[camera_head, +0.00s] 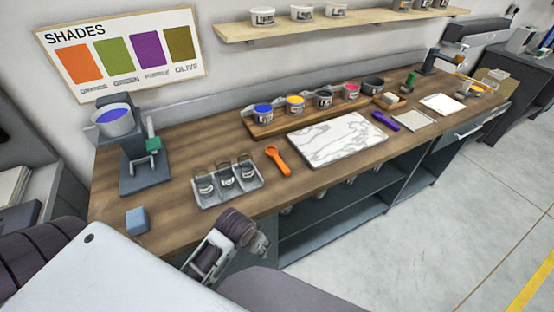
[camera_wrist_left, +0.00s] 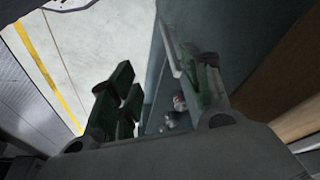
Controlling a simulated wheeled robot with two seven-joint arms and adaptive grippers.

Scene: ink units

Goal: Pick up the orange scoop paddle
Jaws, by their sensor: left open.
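The orange scoop paddle (camera_head: 278,161) lies flat on the wooden counter (camera_head: 180,182), between the tray of small jars and the marble slab. My left gripper (camera_head: 262,245) is in front of the counter, near its front edge, below and left of the paddle and apart from it. In the left wrist view the left gripper (camera_wrist_left: 165,95) shows its two green-padded fingers spread apart with nothing between them. The paddle does not show in the left wrist view. My right gripper is not in either view.
A metal tray (camera_head: 230,197) with small jars stands left of the paddle. A marble slab (camera_head: 338,139) lies to its right, and a wooden rack (camera_head: 264,130) of ink pots is behind. A purple paddle (camera_head: 385,121) lies farther right. A blue block (camera_head: 138,220) sits at front left.

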